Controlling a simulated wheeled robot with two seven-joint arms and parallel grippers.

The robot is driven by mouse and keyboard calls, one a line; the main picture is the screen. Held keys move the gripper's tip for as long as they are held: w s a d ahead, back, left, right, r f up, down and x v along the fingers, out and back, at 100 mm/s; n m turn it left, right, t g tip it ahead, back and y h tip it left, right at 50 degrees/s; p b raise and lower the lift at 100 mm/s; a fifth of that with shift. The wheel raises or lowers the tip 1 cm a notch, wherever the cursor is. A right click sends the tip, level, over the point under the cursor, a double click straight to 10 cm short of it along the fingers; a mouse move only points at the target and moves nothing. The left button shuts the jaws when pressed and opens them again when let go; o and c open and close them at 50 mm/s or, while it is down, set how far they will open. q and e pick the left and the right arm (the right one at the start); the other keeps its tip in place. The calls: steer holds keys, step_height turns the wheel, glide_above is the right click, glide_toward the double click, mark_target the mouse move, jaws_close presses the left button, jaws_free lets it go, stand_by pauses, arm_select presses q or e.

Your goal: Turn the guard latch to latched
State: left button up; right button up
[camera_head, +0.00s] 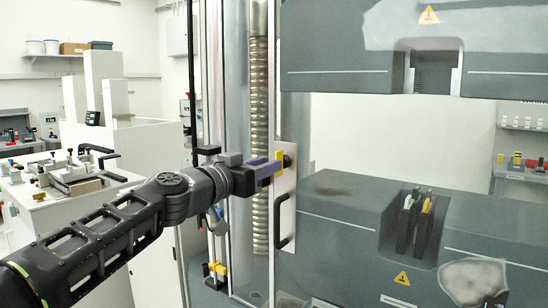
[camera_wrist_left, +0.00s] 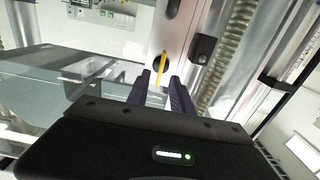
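The guard latch (camera_wrist_left: 163,69) is a thin yellow lever on a dark round pivot, on a pale metal plate (camera_head: 285,203). In the head view the latch (camera_head: 280,157) shows only in part behind my left gripper's fingers. My left gripper (camera_head: 268,168) has purple fingers pointing at the latch. In the left wrist view the fingers of my left gripper (camera_wrist_left: 162,82) are apart, with the yellow lever in line with the gap between their tips. I cannot tell whether they touch it. My right gripper is in neither view.
A black handle (camera_head: 285,222) sits low on the plate. The grey testing machine (camera_head: 335,215) stands to the right with dark grips in its recess. A black block (camera_wrist_left: 204,48) sits beside the plate. A bench with a fixture (camera_head: 75,180) is at the left.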

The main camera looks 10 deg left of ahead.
arm_select(q)
steer(key=shift+p+x, duration=0.6)
steer(key=shift+x, duration=1.3)
jaws_close()
